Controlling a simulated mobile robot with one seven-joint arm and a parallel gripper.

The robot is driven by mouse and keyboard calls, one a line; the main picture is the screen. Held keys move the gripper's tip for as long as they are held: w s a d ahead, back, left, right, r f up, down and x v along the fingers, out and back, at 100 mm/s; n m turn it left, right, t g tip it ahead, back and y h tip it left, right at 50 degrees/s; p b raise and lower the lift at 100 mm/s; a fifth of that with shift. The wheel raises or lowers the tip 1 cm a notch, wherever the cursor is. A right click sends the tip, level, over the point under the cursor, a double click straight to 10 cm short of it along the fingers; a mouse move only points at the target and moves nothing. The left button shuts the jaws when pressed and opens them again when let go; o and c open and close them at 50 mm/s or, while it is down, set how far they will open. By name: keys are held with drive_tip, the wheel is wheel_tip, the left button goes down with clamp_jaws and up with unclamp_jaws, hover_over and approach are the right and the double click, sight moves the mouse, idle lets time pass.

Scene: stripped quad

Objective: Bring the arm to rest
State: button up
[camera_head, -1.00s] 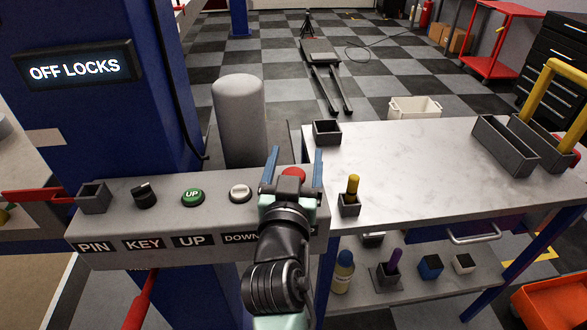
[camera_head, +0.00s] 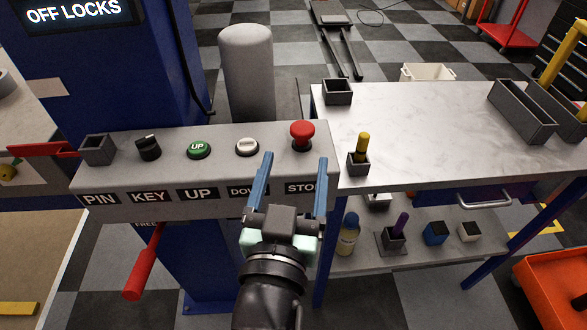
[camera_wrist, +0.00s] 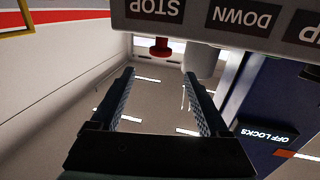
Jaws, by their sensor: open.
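My gripper (camera_head: 292,187) is open and empty, its two blue fingers apart, in front of the lower right part of the grey control panel (camera_head: 110,171). In the head view its fingers overlap the DOWN and STOP labels. The red STOP button (camera_head: 302,134) stands up on the panel just beyond the fingertips. In the wrist view, both fingers (camera_wrist: 158,82) show with nothing between them, and the panel (camera_wrist: 205,28) appears upside down at the top with the red button (camera_wrist: 160,47) below it.
A white-topped bench (camera_head: 440,120) stands right of the panel, with a yellow-handled item (camera_head: 362,146) in a dark holder. A lower shelf (camera_head: 420,247) holds several small things. A red lever (camera_head: 140,272) hangs below the panel. A blue post (camera_head: 110,80) rises behind it.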

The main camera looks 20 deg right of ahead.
drive_tip(key=shift+r, duration=0.1)
idle(0.3)
drive_tip(key=w+a+r+n+t+y, duration=0.1)
drive_tip(key=a+r+t+y, duration=0.15)
drive_tip(key=r, duration=0.75)
drive_tip(key=w+a+r+n+t+y, duration=0.1)
drive_tip(key=a+r+t, duration=0.3)
drive_tip(key=r, duration=0.7)
drive_tip(key=s+a+r+n+t+y+p, duration=0.25)
drive_tip(key=r+p, duration=0.45)
drive_tip(key=r, duration=0.7)
drive_tip(key=s+a+r+n+t+y+p, duration=0.15)
drive_tip(key=s+r+t+p, duration=0.35)
drive_tip(key=r, duration=0.9)
wheel_tip(320, 180, down, 54)
drive_tip(key=w+g+b, duration=0.1)
drive_tip(key=g+b, duration=0.1)
drive_tip(key=b, duration=5)
drive_tip(key=shift+w+a+y, duration=0.15)
drive_tip(key=shift+a+y, duration=0.2)
drive_tip(key=shift+y, duration=0.1)
drive_tip(key=shift+r, duration=0.1)
